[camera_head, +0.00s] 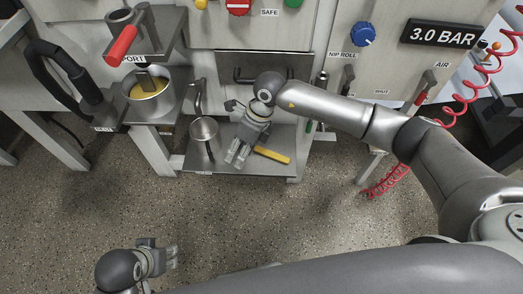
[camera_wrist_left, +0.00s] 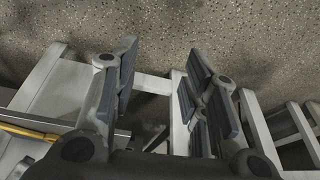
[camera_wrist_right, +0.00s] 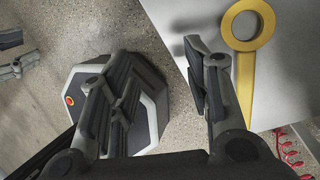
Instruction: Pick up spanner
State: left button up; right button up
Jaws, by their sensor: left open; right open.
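The yellow spanner (camera_head: 272,155) lies on the grey lower shelf (camera_head: 222,163) of the machine. In the right wrist view its ring end and shaft (camera_wrist_right: 245,72) lie on a pale surface, at the right and partly behind a finger. My right gripper (camera_head: 237,154) is open and empty, just left of the spanner in the head view and pointing down toward the shelf. It also shows in the right wrist view (camera_wrist_right: 160,60). My left gripper (camera_head: 172,257) is open and empty over the floor at the lower left, away from the shelf; it also shows in the left wrist view (camera_wrist_left: 162,60).
A metal cup (camera_head: 204,131) stands on the shelf left of my right gripper. A pot (camera_head: 149,98) with yellow contents sits on a higher ledge. A black handle (camera_head: 262,75) is above the shelf. A red coiled hose (camera_head: 384,184) hangs at right. The speckled floor (camera_head: 230,215) is open.

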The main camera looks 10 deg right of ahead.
aim_at(269, 152)
jog(key=w+d+h, duration=0.1)
jog(key=d, duration=0.2)
jog(key=w+d+h, duration=0.1)
jog(key=d, duration=0.2)
jog(key=w+d+h, duration=0.1)
jog(key=d+h, duration=0.1)
jog(key=d, duration=0.1)
jog(key=shift+t, duration=0.3)
jog(key=shift+w+d+f, duration=0.1)
jog(key=shift+d+f, duration=0.1)
jog(key=shift+d, duration=0.1)
jog(key=shift+f+b, duration=0.45)
jog(key=shift+f, duration=0.95)
jog(key=f, duration=0.2)
jog(key=f+b, duration=0.1)
jog(key=shift+a+f, duration=0.2)
jog(key=shift+f, duration=0.15)
jog(key=shift+w+f, duration=0.1)
jog(key=shift+f, duration=0.25)
pick_arm(q)
jog(key=v, duration=0.3)
jog(key=shift+s+a, duration=0.1)
pick_arm(e)
jog(key=shift+r, duration=0.1)
grip_shut()
